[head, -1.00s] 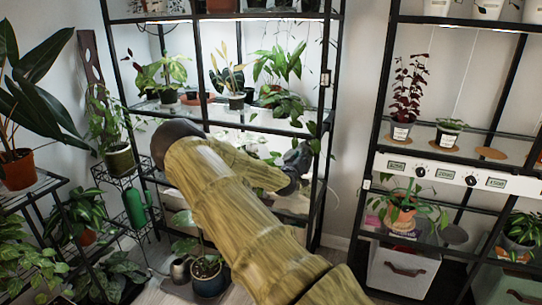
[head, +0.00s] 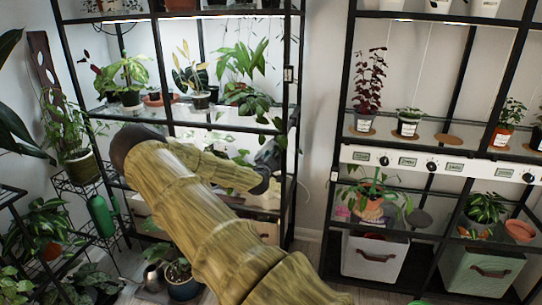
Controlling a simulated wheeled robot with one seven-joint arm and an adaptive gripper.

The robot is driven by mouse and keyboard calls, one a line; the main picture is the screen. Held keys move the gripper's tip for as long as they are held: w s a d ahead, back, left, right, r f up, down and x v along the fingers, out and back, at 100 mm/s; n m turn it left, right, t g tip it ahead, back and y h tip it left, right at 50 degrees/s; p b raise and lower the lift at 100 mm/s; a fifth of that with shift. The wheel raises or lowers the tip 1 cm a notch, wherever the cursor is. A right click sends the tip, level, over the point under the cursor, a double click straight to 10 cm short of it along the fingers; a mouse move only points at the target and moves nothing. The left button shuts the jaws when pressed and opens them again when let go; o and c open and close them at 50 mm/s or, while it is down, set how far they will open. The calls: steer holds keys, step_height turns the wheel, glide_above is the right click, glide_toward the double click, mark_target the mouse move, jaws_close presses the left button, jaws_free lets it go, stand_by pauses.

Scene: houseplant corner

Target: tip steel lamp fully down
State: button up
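I cannot clearly pick out a steel lamp in the head view. A lit strip (head: 112,20) glows under the top board of the left shelf unit, and its lower bay is also bright, partly hidden behind my arm. My arm reaches across the middle of the view in a mottled yellow-green covering. My gripper (head: 270,160) is a small dark shape at the right end of the arm, in front of or close to the right post of the left unit. Its fingers are too small and dark to read, and I see nothing clearly held.
The left black shelf unit (head: 289,75) holds several potted plants. A right unit has a white panel with dials (head: 432,163) and pale bins (head: 374,256) below. A green bottle (head: 102,215) stands on a wire stand at the left. Bare wall (head: 325,110) separates the units.

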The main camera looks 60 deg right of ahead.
steer(key=shift+w+a+r, duration=0.1)
steer(key=shift+w+a, duration=0.05)
steer(key=v, duration=1.1)
steer(key=shift+s+a, duration=0.25)
steer(key=shift+a, duration=0.1)
